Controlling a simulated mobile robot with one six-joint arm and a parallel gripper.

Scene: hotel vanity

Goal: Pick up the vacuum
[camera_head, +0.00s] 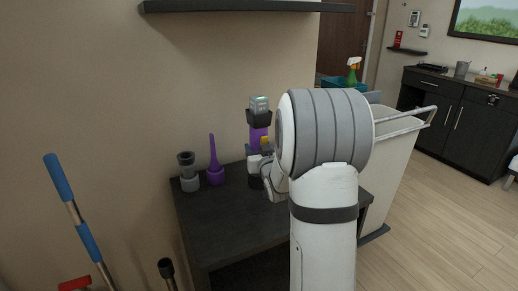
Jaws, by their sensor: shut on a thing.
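The vacuum (258,137) stands upright above the dark tabletop, with a purple body, black bands and a light grey block with a green spot on top. My gripper (256,163) is at its lower part and shut on it. The white wrist and large grey-ribbed joint of my arm are just right of it and hide part of its right side. I cannot tell whether its base touches the table.
A grey-black nozzle (188,174) and a purple pointed nozzle (214,164) stand left on the dark table (230,220). A dark shelf (245,6) hangs above. Open floor is at right.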

